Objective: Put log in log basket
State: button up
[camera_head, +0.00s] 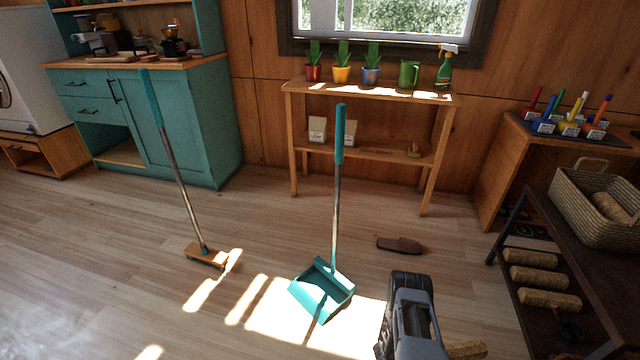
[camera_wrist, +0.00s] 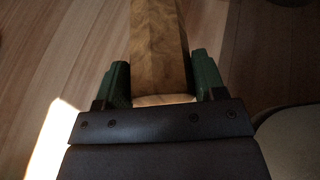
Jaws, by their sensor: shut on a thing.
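My gripper (camera_wrist: 160,78) is shut on a log (camera_wrist: 158,38), with one green finger on each side of it in the wrist view. The log is light brown and points away from the gripper, over the wooden floor. In the head view, part of a log (camera_head: 465,349) shows at the bottom edge beside my arm; my fingers are hidden there. The woven log basket (camera_head: 577,215) stands on top of the dark rack at the right, with a log (camera_head: 610,207) inside. The held log is apart from the basket, lower and to its left.
The dark rack (camera_head: 606,262) holds several logs (camera_head: 545,299) on its lower level. A teal dustpan (camera_head: 322,290) and a broom (camera_head: 205,256) stand on the floor. A brown shoe-like thing (camera_head: 400,245) lies near them. A plant bench (camera_head: 366,90) stands under the window.

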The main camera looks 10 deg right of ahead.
jog(key=w+a+r+n+t+y, duration=0.1)
jog(key=w+a+r+n+t, duration=0.25)
jog(key=w+r, duration=0.5)
jog(key=w+a+r+n+t+y, duration=0.1)
jog(key=w+a+r+n+t, duration=0.25)
jog(key=w+r, duration=0.5)
jog(key=w+a+r+n+t+y, duration=0.1)
jog(key=a+r+n+t+y, duration=0.6)
jog(key=a+r, duration=1.35)
notch_tip(320, 180, up, 44)
jog(key=d+n+p, duration=0.1)
jog(key=p, duration=3.6)
jog(key=shift+d+g+y, duration=0.25)
jog(key=shift+g+y, duration=0.05)
jog(key=shift+s+r, duration=0.1)
